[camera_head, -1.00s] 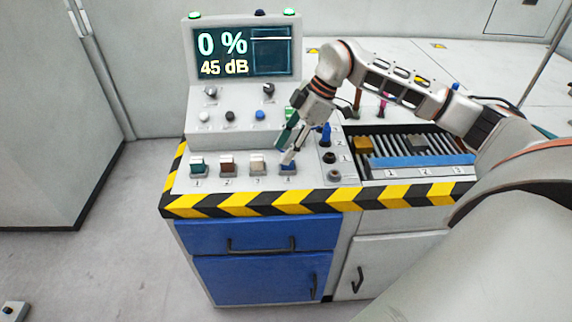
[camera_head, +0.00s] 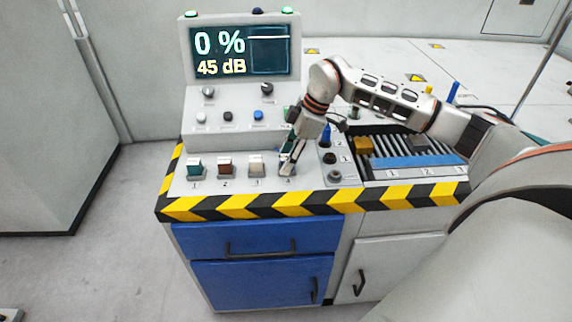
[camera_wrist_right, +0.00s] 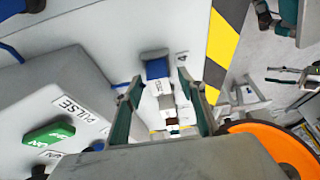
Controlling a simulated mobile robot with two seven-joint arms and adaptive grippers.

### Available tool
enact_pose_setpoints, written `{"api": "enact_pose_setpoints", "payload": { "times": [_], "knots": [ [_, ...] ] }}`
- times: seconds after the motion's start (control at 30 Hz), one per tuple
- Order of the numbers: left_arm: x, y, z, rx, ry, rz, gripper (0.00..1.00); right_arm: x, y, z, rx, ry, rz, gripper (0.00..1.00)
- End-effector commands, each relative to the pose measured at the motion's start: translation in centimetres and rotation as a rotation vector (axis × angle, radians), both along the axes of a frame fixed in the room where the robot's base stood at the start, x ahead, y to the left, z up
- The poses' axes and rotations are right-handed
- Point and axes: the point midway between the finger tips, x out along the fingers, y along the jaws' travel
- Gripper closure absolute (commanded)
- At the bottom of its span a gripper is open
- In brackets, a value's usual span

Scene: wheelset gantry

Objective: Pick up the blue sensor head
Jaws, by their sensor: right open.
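The blue sensor head (camera_wrist_right: 157,69) is the blue-topped block at the near end of a row on the grey console, seen in the right wrist view between my fingertips. My right gripper (camera_head: 288,168) points down over that place. It is open in the wrist view (camera_wrist_right: 160,82), one finger on each side of the head; I cannot tell whether they touch it. My left gripper is not in view.
Left along the row stand beige (camera_head: 256,164), brown (camera_head: 226,166) and green (camera_head: 195,167) heads. A stepped panel with knobs and a screen (camera_head: 246,52) rises behind. A slatted tray (camera_head: 385,147) with a blue strip lies right. A striped edge (camera_head: 255,205) borders the front.

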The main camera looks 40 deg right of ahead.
Motion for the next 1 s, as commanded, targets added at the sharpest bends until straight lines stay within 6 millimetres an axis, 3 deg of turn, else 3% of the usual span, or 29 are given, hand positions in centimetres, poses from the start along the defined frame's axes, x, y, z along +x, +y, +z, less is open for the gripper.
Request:
{"api": "enact_pose_setpoints", "payload": {
  "times": [0.13,0.27,0.3,0.73,0.87,1.0],
  "knots": [
    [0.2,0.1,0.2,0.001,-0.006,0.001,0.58,0.0,0.0,0.2,0.0,-0.002,-0.001,0.62],
    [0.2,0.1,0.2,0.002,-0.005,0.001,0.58,0.0,-0.1,0.2,0.0,-0.002,-0.001,0.96],
    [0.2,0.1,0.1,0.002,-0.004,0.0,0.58,0.0,-0.1,0.2,0.0,-0.002,-0.001,1.0],
    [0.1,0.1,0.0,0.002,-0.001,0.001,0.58,0.1,-0.1,0.8,0.0,-0.004,0.0,1.0],
    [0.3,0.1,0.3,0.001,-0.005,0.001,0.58,0.1,-0.1,2.1,0.0,-0.006,0.0,1.0],
    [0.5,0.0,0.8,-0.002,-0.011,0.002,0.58,0.2,-0.1,4.8,-0.001,-0.011,0.0,1.0]
  ]
}}
